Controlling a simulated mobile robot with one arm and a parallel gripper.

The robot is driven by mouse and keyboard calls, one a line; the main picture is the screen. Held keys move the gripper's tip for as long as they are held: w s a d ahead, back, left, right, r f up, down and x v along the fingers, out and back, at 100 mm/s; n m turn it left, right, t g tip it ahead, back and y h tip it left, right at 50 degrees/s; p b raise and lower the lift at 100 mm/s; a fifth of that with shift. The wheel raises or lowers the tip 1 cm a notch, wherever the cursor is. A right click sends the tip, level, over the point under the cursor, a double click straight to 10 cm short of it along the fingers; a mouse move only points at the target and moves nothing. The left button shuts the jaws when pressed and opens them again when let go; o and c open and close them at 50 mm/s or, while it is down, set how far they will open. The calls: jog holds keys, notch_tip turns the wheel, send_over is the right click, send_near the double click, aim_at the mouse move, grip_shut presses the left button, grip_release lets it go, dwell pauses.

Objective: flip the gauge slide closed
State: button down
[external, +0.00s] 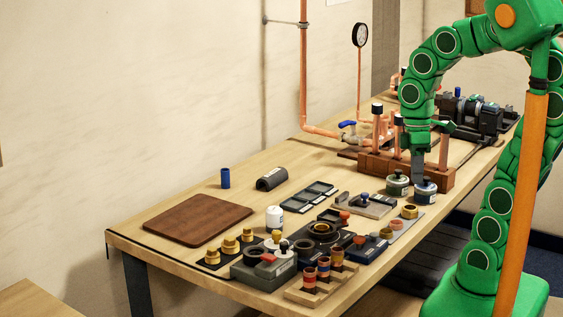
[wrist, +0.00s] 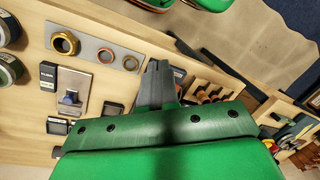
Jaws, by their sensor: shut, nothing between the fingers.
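A flat grey plate with a small blue knob (external: 364,197) lies on the workbench left of my gripper; it looks like the gauge slide, though I cannot tell for sure.
Dark jars (external: 397,184) stand between the plate and my gripper. A wooden block with copper pipes (external: 380,165) is close by. A grey strip with a brass nut (wrist: 65,43) and rings lies beside the plate.

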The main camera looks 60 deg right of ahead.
jog(key=w+d+n+t+y, duration=0.2)
jog(key=w+d+n+y, duration=0.1)
jog(key=w+d+n, duration=0.65)
jog(key=w+d+f+n+t+y, duration=0.1)
jog(key=w+d+f+n, duration=0.15)
jog(key=d, duration=0.35)
jog(key=w+d+f+n+t+y, duration=0.1)
jog(key=d+f+n, duration=0.2)
jog(key=d, duration=0.4)
send_near(367, 205)
jog(key=s+f, duration=0.3)
jog(key=shift+a, duration=0.25)
jog(key=shift+w+a, duration=0.35)
jog(key=shift+w, duration=0.5)
jog(key=shift+w+a+f, duration=0.1)
jog(key=shift+w+a, duration=0.15)
jog(key=shift+w, duration=0.2)
jog(key=shift+w+a+f, duration=0.1)
jog(key=shift+w+a, duration=0.15)
jog(key=shift+w, duration=0.25)
